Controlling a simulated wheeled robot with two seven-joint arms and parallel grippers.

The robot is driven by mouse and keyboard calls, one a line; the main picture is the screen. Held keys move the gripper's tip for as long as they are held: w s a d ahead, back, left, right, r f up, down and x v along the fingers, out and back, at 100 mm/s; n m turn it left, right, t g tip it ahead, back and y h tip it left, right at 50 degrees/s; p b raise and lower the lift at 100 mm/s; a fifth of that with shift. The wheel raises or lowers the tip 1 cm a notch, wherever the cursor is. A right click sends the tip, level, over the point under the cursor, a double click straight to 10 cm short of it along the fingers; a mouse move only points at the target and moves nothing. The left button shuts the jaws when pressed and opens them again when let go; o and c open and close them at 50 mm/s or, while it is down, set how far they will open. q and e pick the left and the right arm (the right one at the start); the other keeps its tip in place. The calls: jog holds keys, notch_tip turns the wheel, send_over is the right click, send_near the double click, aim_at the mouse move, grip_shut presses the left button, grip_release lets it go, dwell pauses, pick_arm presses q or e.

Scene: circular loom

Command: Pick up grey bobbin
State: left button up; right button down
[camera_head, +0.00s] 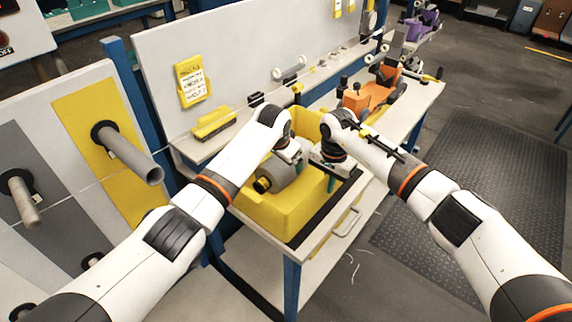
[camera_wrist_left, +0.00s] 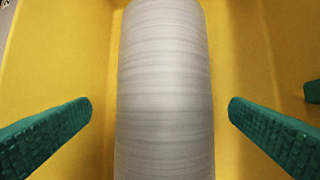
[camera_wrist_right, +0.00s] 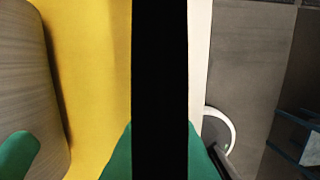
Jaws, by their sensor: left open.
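The grey bobbin (camera_head: 283,174) lies in the yellow bin (camera_head: 283,222), on its side and partly hidden by my left wrist. My left gripper (camera_head: 291,160) is over the bobbin. In the left wrist view the grey bobbin (camera_wrist_left: 165,100) runs between the two green fingers (camera_wrist_left: 160,132), which are apart with clear gaps on both sides. My right gripper (camera_head: 331,182) is at the bin's right side. In the right wrist view its green fingers show either side of a black strip; whether they press on it I cannot tell.
The bin sits on a white workbench with a black strip (camera_head: 328,207) along the bin's right side. An orange device (camera_head: 374,97) stands farther back on the bench. A panel with pegs (camera_head: 126,152) is at the left. A dark floor mat (camera_head: 475,190) lies at the right.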

pick_arm(q)
jog(key=shift+x, duration=2.45)
jog(key=shift+s+d, duration=0.1)
jog(key=shift+d, duration=0.05)
jog(key=c, duration=1.1)
jog(key=shift+c, duration=1.3)
jog(key=shift+r, duration=0.2)
